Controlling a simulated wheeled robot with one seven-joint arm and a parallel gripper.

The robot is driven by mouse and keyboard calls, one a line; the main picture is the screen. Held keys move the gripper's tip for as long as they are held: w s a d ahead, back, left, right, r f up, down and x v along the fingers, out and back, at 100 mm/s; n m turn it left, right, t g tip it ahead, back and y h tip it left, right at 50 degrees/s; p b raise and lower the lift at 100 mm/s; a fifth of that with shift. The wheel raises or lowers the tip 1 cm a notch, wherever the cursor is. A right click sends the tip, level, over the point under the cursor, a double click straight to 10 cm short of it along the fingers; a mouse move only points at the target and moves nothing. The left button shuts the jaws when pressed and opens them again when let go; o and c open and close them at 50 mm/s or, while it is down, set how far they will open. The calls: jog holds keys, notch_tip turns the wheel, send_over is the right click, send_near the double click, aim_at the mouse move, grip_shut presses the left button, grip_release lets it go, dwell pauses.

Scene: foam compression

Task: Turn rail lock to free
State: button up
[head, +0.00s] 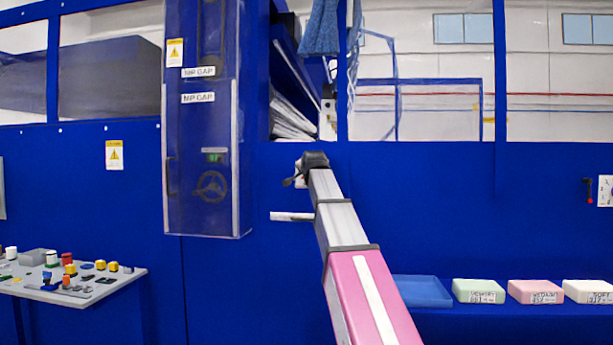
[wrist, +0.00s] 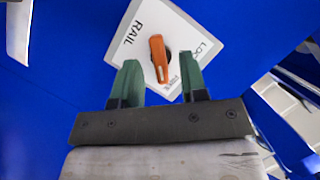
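The rail lock is an orange knob (wrist: 158,58) on a white plate (wrist: 172,22) in the wrist view. The plate looks tilted there, with RAIL at left and LOC(K) at right; smaller lettering by the right finger is partly hidden. The knob's long axis runs nearly up and down in the picture, with a pale mark at its lower end. My gripper (wrist: 159,63) is open, its green fingers on either side of the knob with gaps on both sides. I cannot tell the depth between fingertips and knob. In the head view the fingers cannot be made out at my arm's far end.
A blue cabinet labelled NIP GAP (head: 205,140) with a handwheel stands left of my arm. A control desk (head: 130,275) with coloured buttons is at lower left. A blue tray (head: 422,292) and foam blocks (head: 535,291) lie at lower right. Blue wall panels lie behind.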

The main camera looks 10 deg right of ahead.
jog(key=v, duration=0.9)
jog(key=shift+s, duration=0.3)
jog(key=shift+a, duration=0.1)
jog(key=s+f+n+g, duration=0.2)
jog(key=f+n+g, duration=0.15)
jog(key=f, duration=1.65)
jog(key=s+f+n+g, duration=0.2)
jog(key=f+g, duration=0.2)
jog(key=f, duration=1.7)
jog(key=s+f+n+g, duration=0.2)
jog(key=s+f+g, duration=0.1)
jog(key=s+f, duration=0.8)
jog(key=s+f+n+g, duration=0.2)
jog(key=s+f+g, duration=0.2)
jog(key=s+f, duration=0.7)
notch_tip(320, 180, down, 8)
jog(key=shift+f, duration=0.2)
